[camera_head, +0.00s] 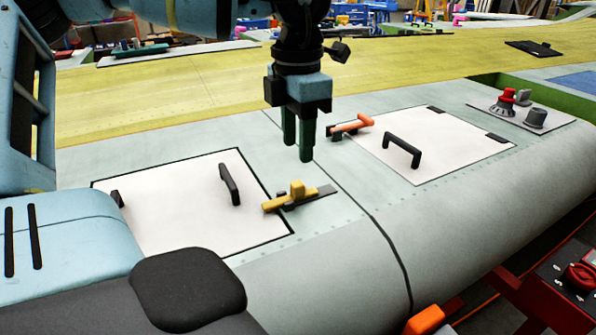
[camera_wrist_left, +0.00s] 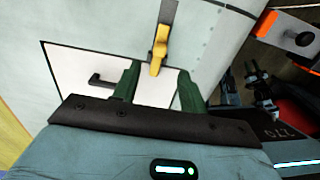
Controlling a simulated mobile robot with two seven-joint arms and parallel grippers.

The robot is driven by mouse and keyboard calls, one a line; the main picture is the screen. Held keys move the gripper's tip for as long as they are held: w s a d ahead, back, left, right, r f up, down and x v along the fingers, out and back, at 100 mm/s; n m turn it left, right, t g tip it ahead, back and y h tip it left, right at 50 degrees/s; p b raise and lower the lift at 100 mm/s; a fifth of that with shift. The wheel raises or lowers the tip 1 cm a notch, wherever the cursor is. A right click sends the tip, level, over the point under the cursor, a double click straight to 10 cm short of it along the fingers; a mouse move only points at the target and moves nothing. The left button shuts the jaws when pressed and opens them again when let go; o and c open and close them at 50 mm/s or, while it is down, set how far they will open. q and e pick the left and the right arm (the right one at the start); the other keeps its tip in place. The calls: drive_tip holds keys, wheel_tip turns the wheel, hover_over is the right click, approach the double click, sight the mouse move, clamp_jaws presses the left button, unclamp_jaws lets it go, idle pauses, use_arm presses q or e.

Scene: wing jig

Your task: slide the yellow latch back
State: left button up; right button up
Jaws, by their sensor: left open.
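The yellow latch (camera_head: 290,197) sits at the right edge of the left white panel (camera_head: 170,220) on the grey wing, on a dark base strip. Its yellow bar reaches over the panel's edge. In the left wrist view the latch (camera_wrist_left: 159,50) shows ahead of the fingers, roughly between them. My left gripper (camera_head: 298,155) hangs above the wing, behind the latch in the head view. Its green fingers are open and empty, apart from the latch. They also show in the left wrist view (camera_wrist_left: 160,85). My right gripper is not in view.
The left panel has a black handle (camera_head: 229,184). A second white panel (camera_head: 440,145) to the right has a black handle (camera_head: 402,150) and an orange latch (camera_head: 351,126). A plate with red and grey knobs (camera_head: 522,108) lies farther right. The wing surface around the yellow latch is clear.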

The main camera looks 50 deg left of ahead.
sight(297, 183)
use_arm(q)
drive_tip(key=shift+f, duration=0.45)
wheel_tip(297, 183, down, 6)
drive_tip(key=shift+r, duration=0.1)
drive_tip(key=shift+f, duration=0.45)
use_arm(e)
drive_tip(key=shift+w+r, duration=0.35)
